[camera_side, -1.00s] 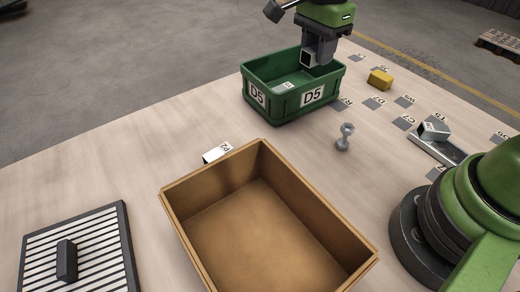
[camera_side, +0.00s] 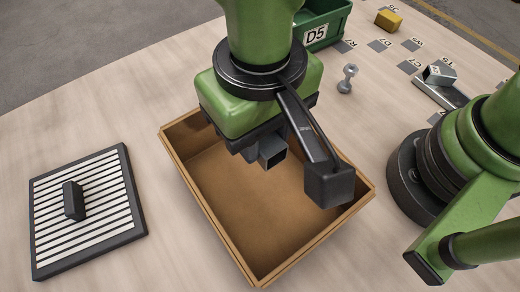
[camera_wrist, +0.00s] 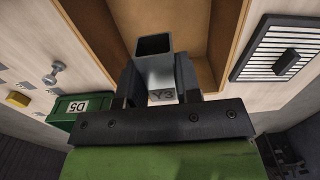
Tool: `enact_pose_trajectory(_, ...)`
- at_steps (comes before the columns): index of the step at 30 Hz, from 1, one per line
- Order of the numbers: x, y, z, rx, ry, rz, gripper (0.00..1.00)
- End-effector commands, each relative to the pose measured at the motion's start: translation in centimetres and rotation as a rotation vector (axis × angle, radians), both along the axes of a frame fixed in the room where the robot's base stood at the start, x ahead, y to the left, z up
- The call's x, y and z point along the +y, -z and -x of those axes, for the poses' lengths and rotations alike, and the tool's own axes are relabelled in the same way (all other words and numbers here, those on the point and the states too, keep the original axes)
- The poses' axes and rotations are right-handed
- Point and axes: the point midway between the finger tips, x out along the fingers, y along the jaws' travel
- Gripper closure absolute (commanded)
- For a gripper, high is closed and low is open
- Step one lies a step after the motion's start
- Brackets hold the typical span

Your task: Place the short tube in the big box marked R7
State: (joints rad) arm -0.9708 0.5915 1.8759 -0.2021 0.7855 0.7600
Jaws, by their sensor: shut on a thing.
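My gripper (camera_side: 258,150) is shut on a short, hollow square grey tube (camera_side: 272,152). In the wrist view the tube (camera_wrist: 155,68) sits between the two fingers, its open end facing away and a label reading Y3 on its near side. The gripper and tube are over the big open brown box (camera_side: 217,216), near its far side; how high they are above its floor is hard to tell. The visible floor of the box is bare. No R7 marking on the box can be read from these views, and my arm hides its far corner.
A green bin marked D5 (camera_side: 321,31) stands at the back. A dumbbell-shaped metal part (camera_side: 347,78), a yellow block (camera_side: 388,20) and a metal channel (camera_side: 441,93) lie to the right. A striped panel with a handle (camera_side: 88,212) lies at the left.

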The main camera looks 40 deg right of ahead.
Motion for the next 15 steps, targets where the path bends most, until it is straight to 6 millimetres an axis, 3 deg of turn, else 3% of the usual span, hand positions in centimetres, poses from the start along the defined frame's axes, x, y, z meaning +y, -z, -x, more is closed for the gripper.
enact_pose_trajectory(8,-0.1,3.6,0.0,0.002,0.003,0.003,0.93)
enact_pose_trajectory(15,-0.1,8.0,0.0,0.002,0.004,0.004,0.93)
